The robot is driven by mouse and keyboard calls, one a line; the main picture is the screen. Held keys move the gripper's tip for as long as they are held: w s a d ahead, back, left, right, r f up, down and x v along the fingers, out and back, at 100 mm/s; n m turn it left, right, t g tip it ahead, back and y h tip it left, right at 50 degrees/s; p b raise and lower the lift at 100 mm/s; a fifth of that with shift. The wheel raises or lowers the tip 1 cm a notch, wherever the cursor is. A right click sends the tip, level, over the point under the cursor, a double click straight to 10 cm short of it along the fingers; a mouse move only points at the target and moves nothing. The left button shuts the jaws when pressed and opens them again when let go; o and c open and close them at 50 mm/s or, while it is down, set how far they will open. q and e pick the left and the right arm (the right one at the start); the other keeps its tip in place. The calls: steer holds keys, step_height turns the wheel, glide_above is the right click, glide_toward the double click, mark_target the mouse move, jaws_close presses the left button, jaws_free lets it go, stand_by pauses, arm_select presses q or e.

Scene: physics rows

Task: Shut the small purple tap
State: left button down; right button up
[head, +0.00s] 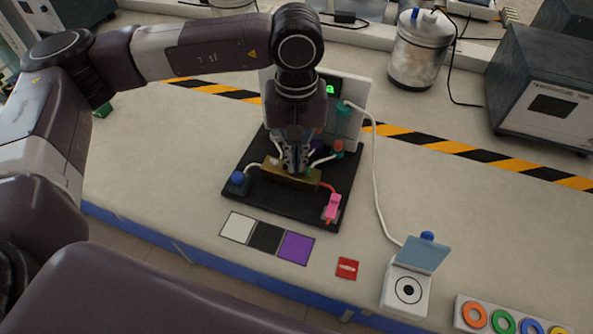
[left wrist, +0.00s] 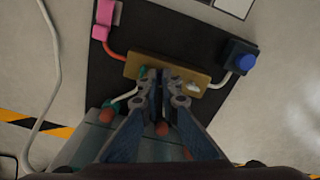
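A brass block (head: 310,179) lies on a black board (head: 240,210) with tubes running to it. It also shows in the left wrist view (left wrist: 200,75). My left gripper (head: 294,168) points down over the middle of the block, its fingers close together at the block's edge in the left wrist view (left wrist: 161,82). I cannot make out the small purple tap; the fingers cover that part of the block. Whether anything is between the fingertips is unclear. A small white piece (left wrist: 193,88) sits on the block beside the fingers. My right gripper is not in view.
A blue-knobbed box (head: 238,182) and a pink piece (head: 331,207) stand on the board. A panel with a green display (head: 352,97) rises behind. In front lie white, black and purple squares (head: 296,248), a red tag (head: 347,268) and a white box (head: 405,291). The left tabletop is clear.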

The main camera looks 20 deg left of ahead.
arm_select(q)
steer(key=shift+s+f, duration=0.1)
steer(key=m+b, duration=0.1)
steer(key=m, duration=0.1)
steer(key=m+b, duration=0.1)
steer(key=shift+f+m+b, duration=0.3)
steer(key=shift+m+b, duration=0.1)
steer(key=c, duration=2.5)
jaws_free()
steer(key=shift+r+p, duration=0.3)
steer(key=shift+r, duration=0.15)
